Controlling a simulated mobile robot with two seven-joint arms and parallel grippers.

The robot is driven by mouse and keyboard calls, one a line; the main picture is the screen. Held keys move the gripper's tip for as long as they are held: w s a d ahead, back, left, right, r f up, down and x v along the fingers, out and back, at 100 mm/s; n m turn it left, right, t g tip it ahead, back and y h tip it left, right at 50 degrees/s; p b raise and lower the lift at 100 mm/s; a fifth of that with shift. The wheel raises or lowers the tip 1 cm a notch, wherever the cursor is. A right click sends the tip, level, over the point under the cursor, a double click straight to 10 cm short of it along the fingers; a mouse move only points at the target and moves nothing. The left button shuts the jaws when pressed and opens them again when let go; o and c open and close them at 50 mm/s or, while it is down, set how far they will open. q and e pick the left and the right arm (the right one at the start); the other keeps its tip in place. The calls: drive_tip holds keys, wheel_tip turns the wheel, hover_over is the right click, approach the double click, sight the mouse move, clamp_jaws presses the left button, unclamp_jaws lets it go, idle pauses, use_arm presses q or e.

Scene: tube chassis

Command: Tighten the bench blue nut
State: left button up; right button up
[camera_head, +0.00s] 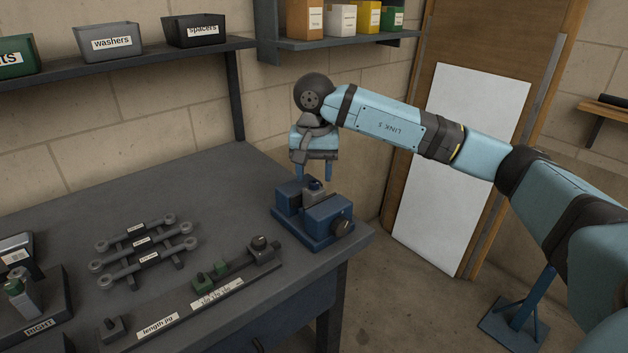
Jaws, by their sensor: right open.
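A small dark blue nut (315,184) sits on top of a grey piece held in a blue vise (328,213) at the bench's right corner. My right gripper (314,175) points down directly above the vise. Its two blue fingers are apart, one to each side of the nut in the picture, with their tips at about the nut's height or slightly above. I cannot tell whether they touch anything. My left gripper is not in view.
Bins stand on the wall shelf (130,65) behind. Bench between wrenches and vise is clear.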

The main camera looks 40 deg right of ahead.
drive_tip(key=shift+f, duration=0.95)
drive_tip(key=shift+c, duration=0.2)
clamp_jaws()
